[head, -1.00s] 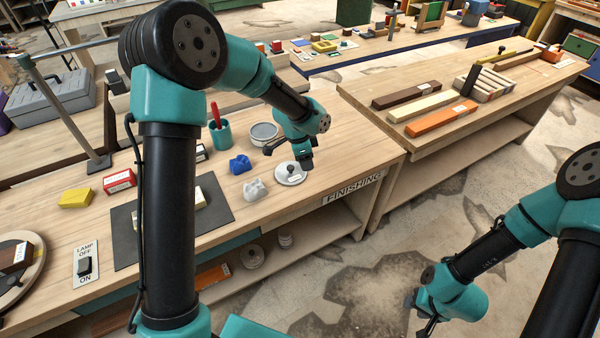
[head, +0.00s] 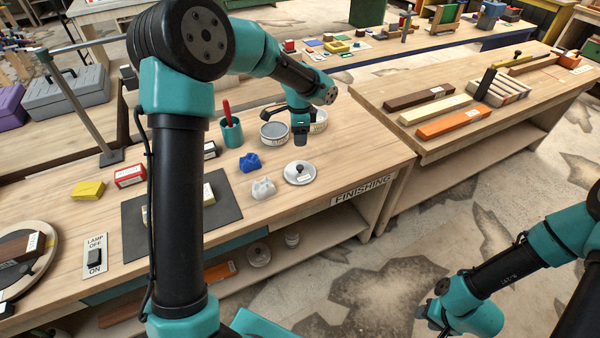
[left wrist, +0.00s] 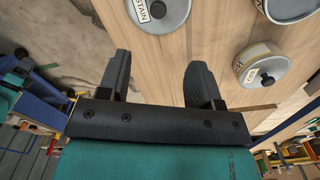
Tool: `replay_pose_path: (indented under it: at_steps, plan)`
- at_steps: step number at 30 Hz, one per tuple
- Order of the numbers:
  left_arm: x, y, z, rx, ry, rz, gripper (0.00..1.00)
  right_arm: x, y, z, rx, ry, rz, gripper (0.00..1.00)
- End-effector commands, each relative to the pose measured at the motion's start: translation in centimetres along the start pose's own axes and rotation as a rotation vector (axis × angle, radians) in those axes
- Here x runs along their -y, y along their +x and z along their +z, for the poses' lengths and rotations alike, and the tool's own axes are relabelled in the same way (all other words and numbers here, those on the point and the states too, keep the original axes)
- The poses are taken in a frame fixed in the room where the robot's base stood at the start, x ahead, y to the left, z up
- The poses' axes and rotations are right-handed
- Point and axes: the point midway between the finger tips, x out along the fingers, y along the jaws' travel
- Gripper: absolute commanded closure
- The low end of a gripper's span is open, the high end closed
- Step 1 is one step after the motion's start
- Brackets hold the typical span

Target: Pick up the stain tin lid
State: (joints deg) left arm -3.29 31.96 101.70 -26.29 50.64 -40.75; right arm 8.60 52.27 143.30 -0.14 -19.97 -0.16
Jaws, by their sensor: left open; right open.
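The stain tin lid (head: 299,173) is a pale round disc with a dark knob, lying flat near the front edge of the wooden bench. In the left wrist view the lid (left wrist: 172,18) shows its STAIN label, cut off by the top edge. My left gripper (head: 301,142) is open and empty, above the bench and behind the lid in the picture. In the left wrist view its two fingers (left wrist: 158,75) point toward bare bench, with the lid beyond them. My right gripper (head: 428,314) hangs low at the right, over the floor, away from the bench.
A grey round tin (head: 273,135) and a lidded, labelled tin (left wrist: 262,72) stand close to the lid. A white object (head: 263,188), a blue object (head: 250,162) and a teal cup (head: 231,132) with a red-handled tool stand to the left. Bench to the right is clear.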

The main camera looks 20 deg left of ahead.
Motion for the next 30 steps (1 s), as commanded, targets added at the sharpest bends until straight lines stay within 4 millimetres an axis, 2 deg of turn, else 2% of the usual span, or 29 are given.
replay_pose_path:
  at_steps: [3,15,19,30]
  plan:
    - [-0.1,2.3,0.0,0.002,0.002,0.003,0.41,0.0,0.0,0.0,0.000,0.000,0.000,0.57]
    - [-0.1,8.7,0.0,0.001,0.002,0.003,0.41,0.0,0.0,0.0,0.000,0.000,0.000,0.57]
    - [0.0,9.5,0.0,0.000,0.002,0.000,0.41,0.0,0.0,0.0,0.000,0.000,0.000,0.57]
    - [-0.1,9.8,0.0,0.000,0.001,0.000,0.41,0.0,0.0,0.0,0.000,0.000,0.000,0.57]
